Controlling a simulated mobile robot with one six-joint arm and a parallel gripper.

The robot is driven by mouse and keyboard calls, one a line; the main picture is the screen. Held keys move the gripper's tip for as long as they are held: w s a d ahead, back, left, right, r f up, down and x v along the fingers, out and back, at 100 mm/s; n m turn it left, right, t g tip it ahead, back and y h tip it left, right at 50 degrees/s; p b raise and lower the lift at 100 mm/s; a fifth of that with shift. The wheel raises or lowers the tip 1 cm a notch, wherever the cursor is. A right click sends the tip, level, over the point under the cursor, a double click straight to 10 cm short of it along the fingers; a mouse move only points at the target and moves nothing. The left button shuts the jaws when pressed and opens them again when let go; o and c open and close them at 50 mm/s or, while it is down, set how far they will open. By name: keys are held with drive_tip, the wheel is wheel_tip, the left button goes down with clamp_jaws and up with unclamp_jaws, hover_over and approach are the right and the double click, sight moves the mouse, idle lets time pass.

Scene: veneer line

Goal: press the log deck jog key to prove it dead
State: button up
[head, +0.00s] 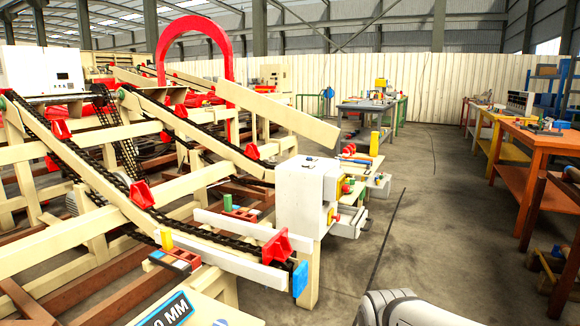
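The log deck (150,205) fills the left side, a cream frame with sloping black chains and red chain lugs. A white control box (305,190) stands at its near right end. Small coloured parts show on the box's right side, including a red one and a yellow one. They are too small to tell which, if any, is the jog key. A white rounded part of my arm (392,308) shows at the bottom edge, right of the deck and apart from the box. My gripper is not in view.
Small shelves (352,220) with coloured parts stick out right of the box. A blue block (300,278) ends the nearest rail. Orange workbenches (545,150) stand at right, a grey table (366,108) behind. The concrete floor (430,215) between is clear.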

drive_tip(key=shift+c, duration=0.5)
clamp_jaws()
idle(1.3)
